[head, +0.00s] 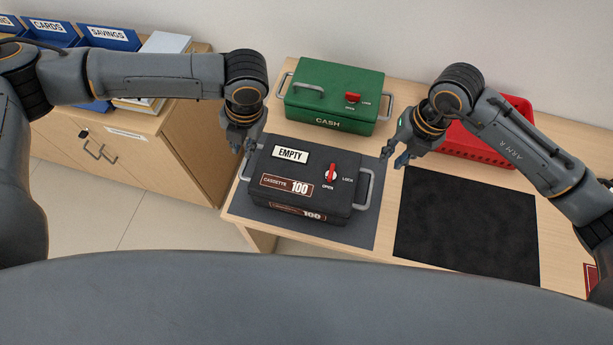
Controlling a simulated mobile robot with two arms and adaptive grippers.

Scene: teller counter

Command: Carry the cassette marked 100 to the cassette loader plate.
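The cassette marked 100 (335,196) is a dark box with side handles, an EMPTY label and a red knob. It rests on a dark grey plate (362,235) on the counter. My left gripper (244,149) hangs just above its left handle, apart from it, with its fingers spread and empty. My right gripper (393,159) is open and empty, above and to the right of its right handle (366,190). A bare black plate (467,222) lies to the right; neither plate shows a readable label, so I cannot tell which is the loader plate.
A green CASH box (335,88) with handles stands behind the cassette. A red tray (480,140) stands at the back right, partly behind my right arm. A wooden cabinet (150,150) with blue bins (108,36) is at left. The black plate is clear.

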